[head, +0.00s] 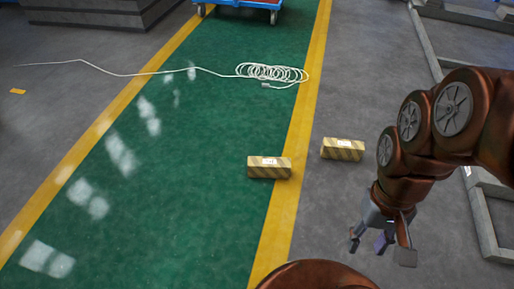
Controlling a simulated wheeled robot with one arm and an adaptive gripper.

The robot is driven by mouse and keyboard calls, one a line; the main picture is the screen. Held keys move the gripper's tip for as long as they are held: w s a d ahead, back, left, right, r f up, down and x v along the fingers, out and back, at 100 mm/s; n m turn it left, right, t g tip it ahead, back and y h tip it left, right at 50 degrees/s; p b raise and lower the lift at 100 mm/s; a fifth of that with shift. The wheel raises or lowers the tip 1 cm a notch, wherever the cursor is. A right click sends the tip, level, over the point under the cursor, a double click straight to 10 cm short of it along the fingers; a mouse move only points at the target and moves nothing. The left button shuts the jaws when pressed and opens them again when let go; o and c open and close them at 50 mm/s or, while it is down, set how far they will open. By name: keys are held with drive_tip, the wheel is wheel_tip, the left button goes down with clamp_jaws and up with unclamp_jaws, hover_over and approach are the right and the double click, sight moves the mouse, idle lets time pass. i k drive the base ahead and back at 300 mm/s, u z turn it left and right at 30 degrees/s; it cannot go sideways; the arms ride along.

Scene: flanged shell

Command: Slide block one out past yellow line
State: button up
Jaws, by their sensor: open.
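Two tan, striped blocks with white labels lie on the floor in the head view. The left block (269,168) lies mostly on the green lane, its right end at the right yellow line (297,150). The right block (343,149) lies on grey floor just right of that line. The label print is too small to tell which is block one. My gripper (381,247) hangs open, pointing down, nearer to me and to the right of both blocks. It touches neither block, and nothing shows between its fingers.
A coiled white cable (272,73) lies on the lane beyond the blocks and trails left. A blue cart (245,4) stands at the far end. A grey metal frame (480,190) is on the right. The green lane left of the blocks is clear.

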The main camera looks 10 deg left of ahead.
sight(258, 166)
drive_tip(key=u, duration=0.7)
drive_tip(key=i, duration=1.05)
drive_tip(key=u, duration=0.8)
